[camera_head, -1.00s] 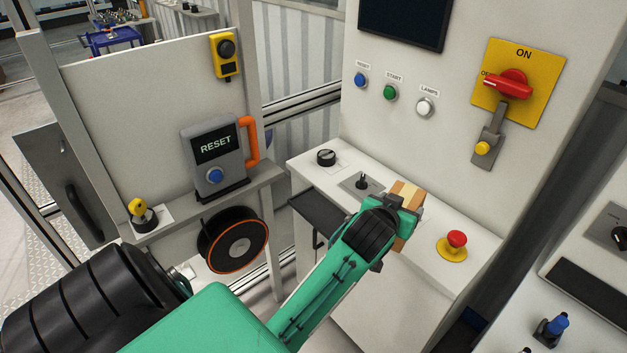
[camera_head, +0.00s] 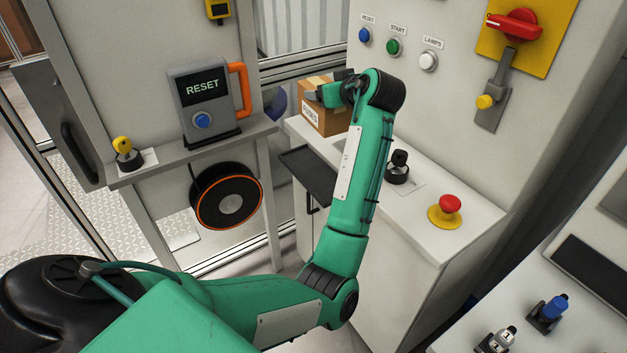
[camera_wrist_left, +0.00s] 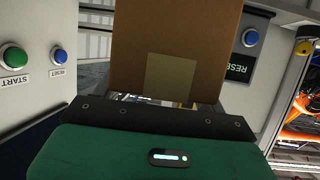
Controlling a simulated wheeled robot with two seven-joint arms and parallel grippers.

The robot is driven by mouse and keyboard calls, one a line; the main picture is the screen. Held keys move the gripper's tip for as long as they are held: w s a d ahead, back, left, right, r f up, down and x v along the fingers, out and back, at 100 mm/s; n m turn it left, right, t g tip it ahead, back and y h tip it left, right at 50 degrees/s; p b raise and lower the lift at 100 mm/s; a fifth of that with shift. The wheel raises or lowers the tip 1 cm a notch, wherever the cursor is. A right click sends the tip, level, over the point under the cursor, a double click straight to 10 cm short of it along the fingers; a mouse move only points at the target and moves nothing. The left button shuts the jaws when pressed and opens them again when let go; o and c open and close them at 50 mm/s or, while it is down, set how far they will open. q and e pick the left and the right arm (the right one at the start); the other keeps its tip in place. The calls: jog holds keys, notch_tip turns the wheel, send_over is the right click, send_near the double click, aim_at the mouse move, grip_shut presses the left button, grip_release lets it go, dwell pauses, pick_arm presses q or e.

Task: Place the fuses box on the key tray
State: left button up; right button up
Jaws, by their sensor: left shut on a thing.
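The brown cardboard fuses box (camera_head: 326,119), with a small white label on its side, is held by my left gripper (camera_head: 328,92) above the left end of the white ledge. The gripper is shut on its upper part. In the left wrist view the box (camera_wrist_left: 175,50) fills the upper middle, beyond the green and black gripper body; the fingertips are hidden there. The black key tray (camera_head: 306,172) sticks out from the cabinet front, below the box and a little left of it. My right gripper is not in view.
A black key switch (camera_head: 398,167) and a red emergency button (camera_head: 447,206) stand on the white ledge (camera_head: 415,203). The grey RESET unit (camera_head: 206,100) with an orange handle stands left of the tray. A cable reel (camera_head: 229,197) hangs below it.

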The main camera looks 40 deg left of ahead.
pick_arm(q)
jog(key=shift+a+r+n+g, duration=0.2)
jog(key=shift+r+n+g, duration=0.2)
jog(key=shift+r, duration=0.1)
jog(key=shift+y, duration=0.3)
notch_tip(320, 180, down, 20)
jog(key=p, duration=0.3)
jog(key=shift+r+p, duration=0.15)
jog(key=shift+p, duration=0.15)
jog(key=o, duration=1.2)
jog(key=shift+c, duration=0.2)
